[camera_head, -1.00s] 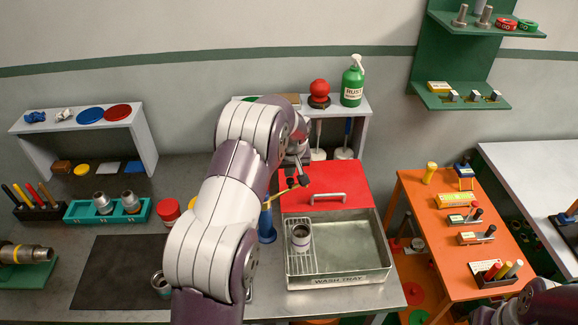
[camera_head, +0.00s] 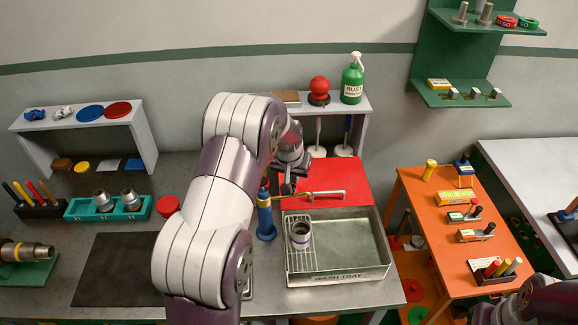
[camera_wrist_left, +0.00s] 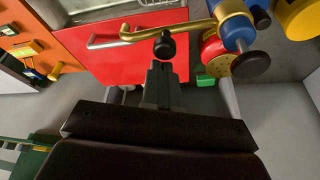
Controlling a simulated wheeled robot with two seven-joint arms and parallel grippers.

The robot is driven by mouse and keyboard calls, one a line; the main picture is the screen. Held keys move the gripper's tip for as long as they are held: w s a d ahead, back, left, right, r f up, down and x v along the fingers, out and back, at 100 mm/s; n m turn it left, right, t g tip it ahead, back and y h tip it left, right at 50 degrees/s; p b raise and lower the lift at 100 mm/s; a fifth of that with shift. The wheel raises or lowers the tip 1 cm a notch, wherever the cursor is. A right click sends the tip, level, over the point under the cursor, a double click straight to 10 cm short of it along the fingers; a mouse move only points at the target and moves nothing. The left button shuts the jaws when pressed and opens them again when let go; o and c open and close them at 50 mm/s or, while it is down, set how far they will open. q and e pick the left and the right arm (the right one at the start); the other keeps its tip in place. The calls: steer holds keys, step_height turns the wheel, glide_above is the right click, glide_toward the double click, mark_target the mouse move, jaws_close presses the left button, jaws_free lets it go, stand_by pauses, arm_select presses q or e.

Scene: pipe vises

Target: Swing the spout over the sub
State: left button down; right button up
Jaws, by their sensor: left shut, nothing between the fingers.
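The brass spout (camera_wrist_left: 195,28) reaches out from the top of a blue post (camera_wrist_left: 236,22) in the left wrist view, with a black knob (camera_wrist_left: 165,46) on it. In the head view the blue post (camera_head: 266,217) stands left of the wash tray. The sub, a short metal cylinder (camera_head: 301,236), stands upright on the wire rack in the tray. My left gripper (camera_wrist_left: 164,75) is shut and empty, its fingertips close to the black knob; I cannot tell whether they touch. In the head view my left gripper (camera_head: 289,186) partly hides the spout. My right gripper is out of frame.
The metal wash tray (camera_head: 340,278) has a red board with a handle (camera_head: 338,183) behind it. A grey shelf (camera_head: 361,108) stands at the back. An orange table (camera_head: 422,205) is to the right. A dark mat (camera_head: 115,270) lies left of my arm.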

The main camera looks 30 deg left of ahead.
arm_select(q)
steer(key=shift+s+d+f+m+b, duration=0.25)
steer(key=shift+s+m+b, duration=0.15)
steer(key=shift+m, duration=0.1)
steer(key=shift+s+d+r+m+h+b, duration=0.15)
steer(key=shift+s+m+h+b, duration=0.2)
steer(key=shift+s+m+b, duration=0.6)
steer(key=shift+s+d+f+m+h+b, duration=0.15)
steer(key=shift+s+m+h+b, duration=0.35)
steer(key=shift+b, duration=0.8)
steer(key=shift+s+d+r+m+h+b, duration=0.2)
steer(key=shift+s+m+b, duration=0.3)
steer(key=shift+m+b, duration=0.5)
steer(key=shift+s+f, duration=0.1)
